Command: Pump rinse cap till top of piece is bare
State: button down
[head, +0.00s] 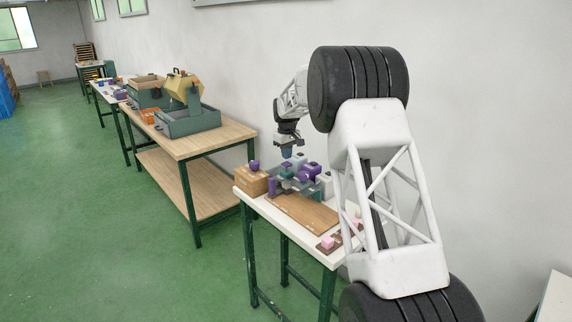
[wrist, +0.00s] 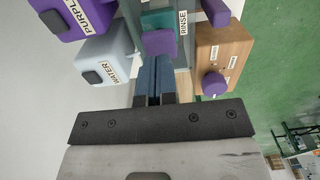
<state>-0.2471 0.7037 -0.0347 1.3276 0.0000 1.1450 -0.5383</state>
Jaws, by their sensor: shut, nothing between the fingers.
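My gripper (head: 287,153) is shut and empty above the back of the white table. In the wrist view its blue fingers (wrist: 156,66) are pressed together. Just beyond the fingertips is a purple block (wrist: 160,43), in front of a teal part (wrist: 157,18) beside a white label reading RINSE (wrist: 183,22). I cannot tell whether the purple block is the cap or the piece, or whether the fingers touch it. The top of any piece under the rinse is not clear from here.
A pale WATER container (wrist: 105,55) and a PURPLE one (wrist: 85,17) stand left in the wrist view. A wooden box (wrist: 233,45) with a purple knob (wrist: 213,84) stands right. In the head view, a pink cube (head: 327,242) sits near the front; the wooden board (head: 303,212) looks clear.

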aim_at(287, 163)
jog(key=shift+f, duration=2.25)
dwell(0.8)
jog(key=shift+r, duration=2.2)
jog(key=shift+r, duration=0.1)
jog(key=shift+r, duration=2.45)
